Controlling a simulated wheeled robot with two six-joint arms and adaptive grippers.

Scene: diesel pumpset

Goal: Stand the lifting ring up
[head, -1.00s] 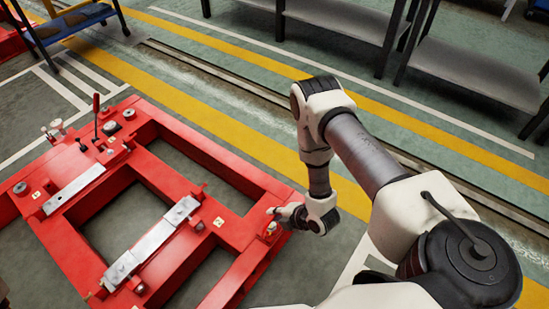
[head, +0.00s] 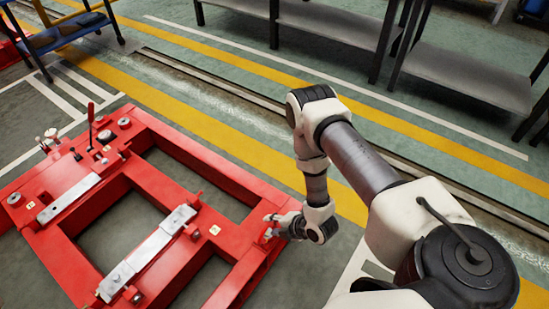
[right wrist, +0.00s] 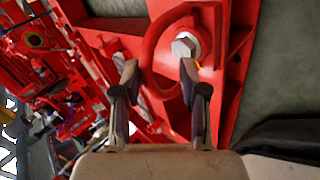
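The lifting ring (right wrist: 148,55) is a red loop on the red pumpset frame (head: 240,257), beside a pale hex bolt head (right wrist: 185,45). In the right wrist view its curved bar lies between my right gripper's (right wrist: 159,69) two fingertips. The fingers are spread wide, with visible gaps to the bar, so they do not grip it. In the head view my right gripper (head: 273,228) is at the frame's near right corner, where the ring is too small to make out clearly. I cannot tell the ring's exact tilt. My left gripper is out of view.
The red frame has open bays, silver plates (head: 150,250) and an upright lever (head: 90,122). A blue cart (head: 70,32) stands at the back left and grey shelves (head: 470,75) at the back right. The floor right of the frame is clear.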

